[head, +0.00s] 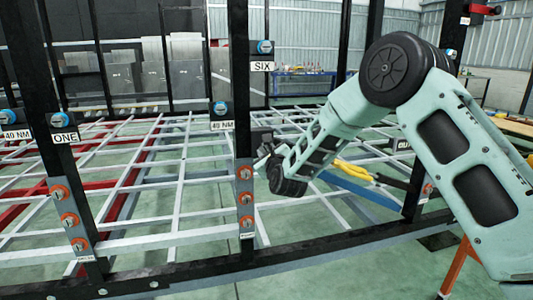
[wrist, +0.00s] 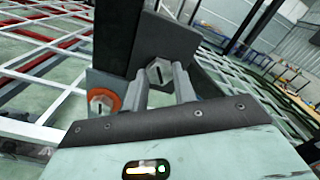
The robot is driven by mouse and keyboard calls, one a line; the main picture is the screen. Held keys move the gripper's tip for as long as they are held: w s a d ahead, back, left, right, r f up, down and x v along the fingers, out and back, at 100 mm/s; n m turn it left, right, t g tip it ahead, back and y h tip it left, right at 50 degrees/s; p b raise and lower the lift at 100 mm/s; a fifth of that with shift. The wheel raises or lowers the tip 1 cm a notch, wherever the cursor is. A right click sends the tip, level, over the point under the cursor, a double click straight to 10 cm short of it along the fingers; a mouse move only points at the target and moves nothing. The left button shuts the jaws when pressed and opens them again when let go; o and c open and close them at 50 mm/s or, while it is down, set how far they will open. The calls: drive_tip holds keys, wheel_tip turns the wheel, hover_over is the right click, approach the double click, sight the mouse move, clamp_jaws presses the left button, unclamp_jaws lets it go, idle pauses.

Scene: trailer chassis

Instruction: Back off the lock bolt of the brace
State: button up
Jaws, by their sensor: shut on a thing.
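The lock bolt (wrist: 160,72), a grey hex head with a dark slot mark, sits on the black plate of the brace (wrist: 168,40) in the wrist view. My gripper (wrist: 161,82) has one grey finger on each side of the bolt head and is shut on it. In the head view my gripper (head: 264,157) is at the right side of the middle black post (head: 240,90), beside a small dark bracket. The bolt head cannot be made out there.
An orange-washered bolt (wrist: 103,101) is close left of my fingers. The middle post carries several such bolts (head: 245,198) and a blue-ringed one (head: 220,108) by a "40 NM" label. A white grid frame (head: 150,190) spreads behind.

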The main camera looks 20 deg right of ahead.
drive_tip(key=n+b, duration=0.3)
drive_tip(key=n, duration=0.1)
drive_tip(key=shift+f+n+b, duration=0.1)
drive_tip(key=shift+n+b, duration=0.3)
drive_tip(key=n+b, duration=0.3)
drive_tip(key=n, duration=0.2)
drive_tip(key=shift+o, duration=0.2)
drive_tip(key=n+b, duration=0.1)
drive_tip(key=n, duration=0.4)
drive_tip(key=shift+n+b, duration=0.35)
drive_tip(key=shift+n, duration=0.05)
drive_tip(key=n, duration=0.4)
drive_tip(key=shift+r+n+b, duration=0.2)
drive_tip(key=shift+n+b, duration=0.1)
drive_tip(key=shift+c, duration=0.2)
drive_tip(key=n, duration=0.4)
drive_tip(key=shift+n, duration=0.3)
drive_tip(key=n, duration=0.4)
drive_tip(key=shift+r+n, duration=0.1)
drive_tip(key=shift+n, duration=0.2)
drive_tip(key=n+p, duration=0.1)
drive_tip(key=n, duration=0.4)
drive_tip(key=shift+p, duration=0.3)
drive_tip(key=shift+n+p, duration=0.5)
drive_tip(key=shift+n, duration=1.9)
